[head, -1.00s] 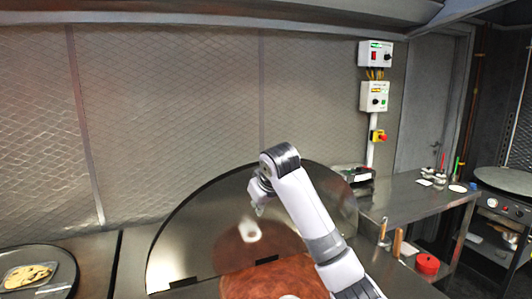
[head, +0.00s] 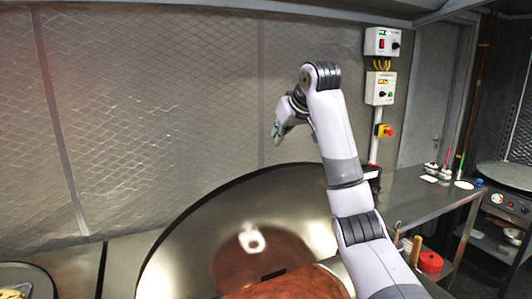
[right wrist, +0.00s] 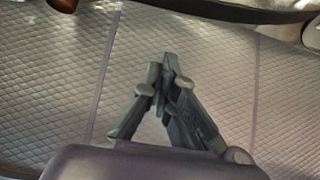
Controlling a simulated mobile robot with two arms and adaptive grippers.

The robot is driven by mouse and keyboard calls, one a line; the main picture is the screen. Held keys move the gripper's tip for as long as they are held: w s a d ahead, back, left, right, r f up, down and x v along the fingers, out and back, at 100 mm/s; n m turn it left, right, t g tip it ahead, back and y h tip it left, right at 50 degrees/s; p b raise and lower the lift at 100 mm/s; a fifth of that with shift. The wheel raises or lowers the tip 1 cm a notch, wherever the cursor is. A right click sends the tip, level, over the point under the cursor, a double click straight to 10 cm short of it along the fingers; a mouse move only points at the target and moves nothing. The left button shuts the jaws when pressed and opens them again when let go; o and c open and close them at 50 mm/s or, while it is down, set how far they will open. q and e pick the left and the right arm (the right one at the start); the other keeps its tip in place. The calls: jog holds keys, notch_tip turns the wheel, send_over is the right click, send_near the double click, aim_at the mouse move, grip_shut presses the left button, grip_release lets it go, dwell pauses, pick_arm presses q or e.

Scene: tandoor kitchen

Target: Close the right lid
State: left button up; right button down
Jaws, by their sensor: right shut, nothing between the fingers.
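The right lid (head: 190,236) is a large half-round shiny metal lid with a dark rim. It stands raised and open against the back wall in the head view, behind the reddish-brown tandoor top (head: 300,284). My right gripper (head: 278,138) is above the lid's upper rim, in front of the quilted metal wall, apart from the lid. In the right wrist view its fingers (right wrist: 168,68) meet at the tips and hold nothing. My left gripper is out of view.
The quilted metal wall (head: 150,110) rises close behind the lid. A steel side counter (head: 420,205) stands at right, with a red container (head: 430,262) on the shelf below. Control boxes (head: 381,88) hang on the wall. A dark tray with food (head: 20,285) lies at lower left.

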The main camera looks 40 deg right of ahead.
jog(key=shift+w+d, duration=0.15)
jog(key=shift+w, duration=0.15)
jog(key=shift+w+f+p, duration=0.15)
jog(key=shift+f+p, duration=0.05)
jog(key=shift+p, duration=0.1)
pick_arm(q)
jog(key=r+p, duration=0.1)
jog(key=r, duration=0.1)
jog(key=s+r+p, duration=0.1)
jog(key=p, duration=0.1)
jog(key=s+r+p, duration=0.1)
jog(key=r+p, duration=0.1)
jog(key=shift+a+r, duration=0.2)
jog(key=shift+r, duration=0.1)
pick_arm(e)
notch_tip(320, 180, down, 6)
jog(key=w, duration=0.1)
jog(key=shift+w+d+f, duration=0.2)
jog(key=shift+w+d, duration=0.1)
jog(key=shift+s, duration=0.1)
